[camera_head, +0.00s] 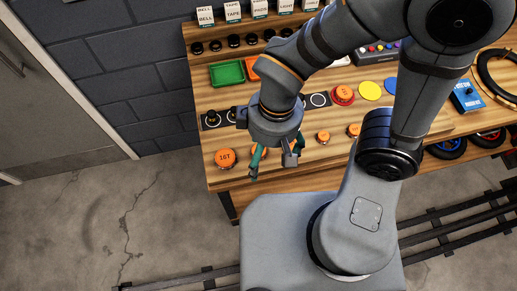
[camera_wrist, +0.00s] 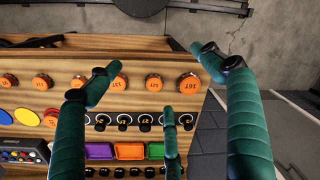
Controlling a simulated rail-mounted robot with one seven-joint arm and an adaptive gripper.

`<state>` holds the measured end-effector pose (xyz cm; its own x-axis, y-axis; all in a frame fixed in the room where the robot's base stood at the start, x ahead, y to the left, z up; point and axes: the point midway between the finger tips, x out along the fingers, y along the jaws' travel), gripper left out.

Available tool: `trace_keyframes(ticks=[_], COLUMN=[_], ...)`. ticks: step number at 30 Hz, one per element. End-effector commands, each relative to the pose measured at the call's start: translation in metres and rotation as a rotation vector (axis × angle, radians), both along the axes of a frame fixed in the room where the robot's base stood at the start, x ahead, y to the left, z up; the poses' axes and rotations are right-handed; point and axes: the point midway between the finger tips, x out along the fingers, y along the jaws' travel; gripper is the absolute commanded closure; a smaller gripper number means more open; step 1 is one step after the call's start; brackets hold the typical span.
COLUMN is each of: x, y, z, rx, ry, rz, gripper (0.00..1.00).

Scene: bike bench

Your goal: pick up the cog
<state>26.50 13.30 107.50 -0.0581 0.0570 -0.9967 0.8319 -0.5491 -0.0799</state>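Several orange cogs lie in a row along the front edge of the wooden bench. The largest, marked 16T (camera_head: 225,158), is at the left end in the head view; in the wrist view it is the rightmost cog (camera_wrist: 189,86). A smaller cog (camera_wrist: 153,83) and another (camera_wrist: 118,84) lie beside it. A further cog (camera_head: 323,137) shows right of my gripper in the head view. My gripper (camera_head: 273,164) is over the bench's front, its teal fingers (camera_wrist: 157,62) spread wide with nothing between them. It partly hides a cog in the head view. No cog is visibly gripped.
Behind the cogs is a row of black pieces (camera_wrist: 145,123) on dark pads. Yellow (camera_head: 369,91) and blue discs lie to the right. A wall borders the bench's left.

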Motion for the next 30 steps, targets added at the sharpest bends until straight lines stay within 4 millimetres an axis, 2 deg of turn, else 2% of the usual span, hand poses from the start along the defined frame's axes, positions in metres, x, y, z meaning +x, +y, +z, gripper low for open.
trace_keyframes(ticks=[9,17,20,26,30], x=[0.000,0.000,-0.005,-0.018,-0.020], y=[0.000,0.000,0.007,0.049,0.095], z=[0.000,0.000,-0.001,-0.009,-0.022], rx=[0.000,0.000,0.000,-0.009,-0.037], ry=[0.000,0.000,0.000,0.003,0.013], rz=[0.000,0.002,0.035,0.151,0.171], gripper=[0.40,0.40,0.40,0.40,0.40])
